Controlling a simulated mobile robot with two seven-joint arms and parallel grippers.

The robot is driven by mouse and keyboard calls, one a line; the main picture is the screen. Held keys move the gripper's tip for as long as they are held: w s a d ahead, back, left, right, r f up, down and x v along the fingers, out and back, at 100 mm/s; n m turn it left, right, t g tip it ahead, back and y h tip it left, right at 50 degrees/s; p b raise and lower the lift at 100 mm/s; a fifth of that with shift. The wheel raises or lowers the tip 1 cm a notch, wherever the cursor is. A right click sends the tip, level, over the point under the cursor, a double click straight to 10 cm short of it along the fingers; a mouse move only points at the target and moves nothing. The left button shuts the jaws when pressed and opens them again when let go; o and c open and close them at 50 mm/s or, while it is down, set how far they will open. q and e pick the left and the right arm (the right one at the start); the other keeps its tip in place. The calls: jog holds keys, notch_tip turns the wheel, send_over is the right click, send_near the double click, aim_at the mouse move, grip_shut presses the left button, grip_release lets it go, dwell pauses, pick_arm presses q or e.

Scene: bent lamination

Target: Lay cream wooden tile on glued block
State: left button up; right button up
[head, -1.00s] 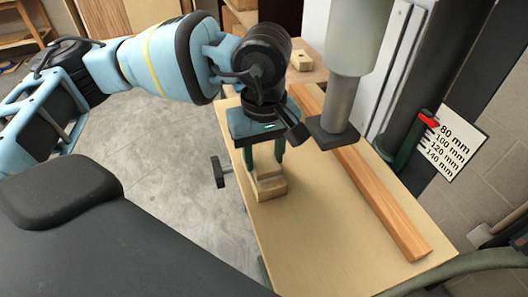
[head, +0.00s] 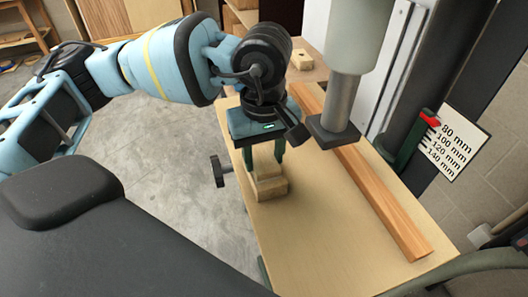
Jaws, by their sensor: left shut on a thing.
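My left gripper (head: 265,165) points down over the wooden table, with its green fingers shut on a small cream tile (head: 266,171). The tile sits right above a pale wooden block (head: 268,190) near the table's left edge. It looks to be at or touching the block's top, but I cannot tell whether there is a small gap. Glue on the block cannot be made out. The fingers and gripper body hide part of the tile. My right gripper is not in view.
A press ram with a dark square foot (head: 333,131) hangs close to the right of my gripper. A long wooden strip (head: 390,218) lies along the table's right side. Another small wooden block (head: 302,60) is at the back. The table (head: 310,225) is bare in front.

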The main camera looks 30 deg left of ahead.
pick_arm(q)
jog(key=shift+f, duration=0.1)
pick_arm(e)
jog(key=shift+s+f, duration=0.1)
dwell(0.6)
pick_arm(q)
jog(key=o, duration=1)
jog(key=shift+o, duration=0.5)
jog(key=o, duration=0.4)
jog(key=shift+r+p, duration=1)
jog(key=shift+r, duration=2.05)
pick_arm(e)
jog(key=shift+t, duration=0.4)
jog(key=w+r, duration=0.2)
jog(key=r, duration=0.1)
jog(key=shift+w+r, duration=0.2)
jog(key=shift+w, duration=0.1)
